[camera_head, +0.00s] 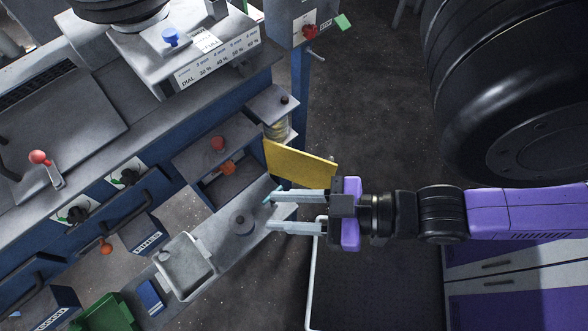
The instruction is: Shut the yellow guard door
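The yellow guard door (300,164) is a flat panel that stands out from the right end of the blue and grey machine, away from the opening beside it. It looks swung open, and its hinge side seems to be near the spring at the machine's corner. My gripper (270,210) reaches in from the right, just below the door in the picture. Its two pale fingers are spread apart with nothing seen between them. The upper finger lies close to the door's lower edge; I cannot tell whether they touch.
A red knob (218,143) and an orange knob (228,168) sit by the opening left of the door. A grey tray (185,266) and a green bin (105,314) stand lower left. A control box with a red switch (309,31) is above. Dark floor right of the door is clear.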

